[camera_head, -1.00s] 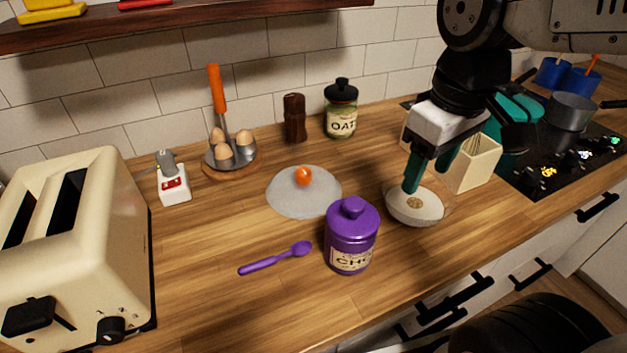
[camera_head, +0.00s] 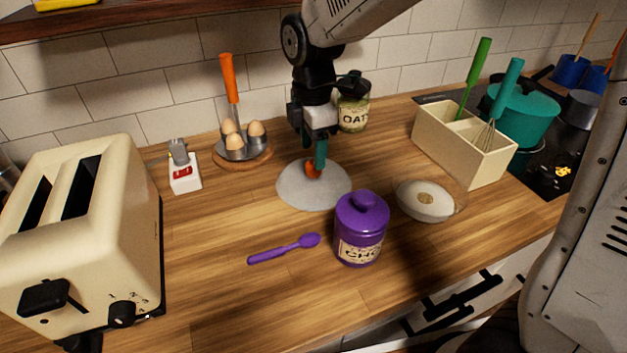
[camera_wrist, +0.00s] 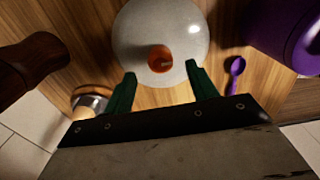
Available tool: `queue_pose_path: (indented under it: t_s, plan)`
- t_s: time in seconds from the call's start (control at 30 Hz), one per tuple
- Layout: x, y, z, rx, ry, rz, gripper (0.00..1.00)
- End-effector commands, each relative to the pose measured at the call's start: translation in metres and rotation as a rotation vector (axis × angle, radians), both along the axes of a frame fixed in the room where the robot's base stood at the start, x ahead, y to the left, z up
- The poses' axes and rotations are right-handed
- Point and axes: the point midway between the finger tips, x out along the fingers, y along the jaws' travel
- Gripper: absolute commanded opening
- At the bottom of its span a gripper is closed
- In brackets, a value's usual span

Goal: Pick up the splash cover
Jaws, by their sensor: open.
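The splash cover (camera_head: 305,192) is a pale grey, translucent disc with an orange knob (camera_head: 312,170) at its middle. It lies on the wooden counter behind the purple jar. My gripper (camera_head: 318,160) is above it, pointing down, with its green fingers at the knob. In the wrist view, the cover (camera_wrist: 140,35) fills the upper middle and its orange knob (camera_wrist: 161,58) shows ahead of and between the two open fingers of my gripper (camera_wrist: 160,82). Nothing is held. In the head view, the fingers partly hide the knob, so I cannot tell whether they touch it.
The purple jar (camera_head: 360,232) stands close in front of the cover, with a purple spoon (camera_head: 285,248) to its left. A shallow white bowl (camera_head: 425,200) is at right. The egg holder (camera_head: 240,148), oats jar (camera_head: 353,110) and dark mill (camera_wrist: 30,68) are nearby. A toaster stands far left.

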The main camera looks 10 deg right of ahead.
Motion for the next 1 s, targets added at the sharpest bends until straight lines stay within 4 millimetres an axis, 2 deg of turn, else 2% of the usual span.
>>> queue_pose_path:
  t_s: [0.1, 0.23, 0.53, 0.57, 0.7, 0.77, 1.0]
  plan:
    - [-0.001, -0.002, -0.02, -0.002, 0.005, -0.001, 0.57]
    - [-0.001, -0.002, -0.037, -0.002, 0.003, -0.001, 0.57]
    - [0.0, -0.002, -0.043, 0.0, 0.0, -0.002, 0.57]
    - [0.0, -0.002, -0.043, 0.0, 0.0, -0.002, 0.55]
    - [0.0, -0.002, -0.043, 0.0, 0.0, -0.002, 0.16]
    - [0.0, -0.002, -0.043, 0.0, 0.0, -0.002, 0.0]
    - [0.0, -0.002, -0.042, 0.0, 0.0, -0.002, 0.0]
